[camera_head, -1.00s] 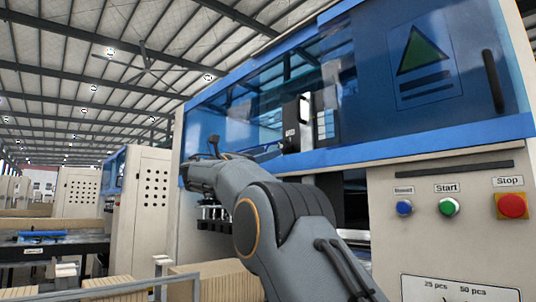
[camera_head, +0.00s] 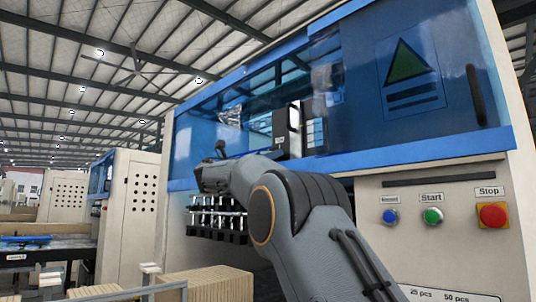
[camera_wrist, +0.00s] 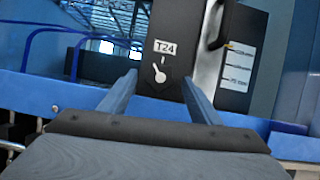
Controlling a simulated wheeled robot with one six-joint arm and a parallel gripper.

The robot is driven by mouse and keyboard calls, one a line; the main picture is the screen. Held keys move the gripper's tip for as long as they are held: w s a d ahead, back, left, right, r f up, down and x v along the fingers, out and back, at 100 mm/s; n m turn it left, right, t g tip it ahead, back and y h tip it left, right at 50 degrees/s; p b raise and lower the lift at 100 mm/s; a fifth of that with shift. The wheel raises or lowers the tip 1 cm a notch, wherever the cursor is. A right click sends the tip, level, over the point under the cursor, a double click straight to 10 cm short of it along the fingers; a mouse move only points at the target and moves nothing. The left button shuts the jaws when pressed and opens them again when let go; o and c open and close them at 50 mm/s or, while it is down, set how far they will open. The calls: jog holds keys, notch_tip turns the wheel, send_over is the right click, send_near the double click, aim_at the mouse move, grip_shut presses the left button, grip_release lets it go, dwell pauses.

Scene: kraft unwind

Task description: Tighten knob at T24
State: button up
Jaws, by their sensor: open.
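The T24 label (camera_wrist: 165,47) is on a dark unit (camera_wrist: 175,70) in the wrist view. A small white knob or lever (camera_wrist: 159,73) sits just below the label, tilted. My gripper (camera_wrist: 165,80) is open, its two blue-grey fingers spread to either side of the knob in the picture. Nothing is between the fingers, and how far they are from the knob I cannot tell. In the head view the dark unit (camera_head: 280,132) stands inside the blue-framed machine opening, and my arm hides part of the area below it. The fingertips are not clear there.
The machine's blue cover (camera_head: 400,80) and frame surround the opening. A control panel has a blue button (camera_head: 389,216), a green Start button (camera_head: 432,215) and a red Stop button (camera_head: 492,215). Stacked kraft pieces (camera_head: 206,284) stand at the lower front. A row of metal fittings (camera_head: 218,218) lies below the opening.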

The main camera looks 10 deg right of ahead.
jog(key=shift+w+d, duration=0.1)
jog(key=c, duration=1.1)
jog(key=shift+o, duration=0.2)
jog(key=m+g+p, duration=0.1)
jog(key=m+p, duration=0.1)
jog(key=m, duration=0.1)
jog(key=m+g+h+p, duration=0.1)
jog(key=m+g+p, duration=0.1)
jog(key=m, duration=0.2)
jog(key=shift+w+r+h, duration=0.1)
jog(key=shift+w+h, duration=0.1)
jog(key=shift+h, duration=0.1)
jog(key=o, duration=1.1)
jog(key=shift+a, duration=0.2)
jog(key=shift+c, duration=0.2)
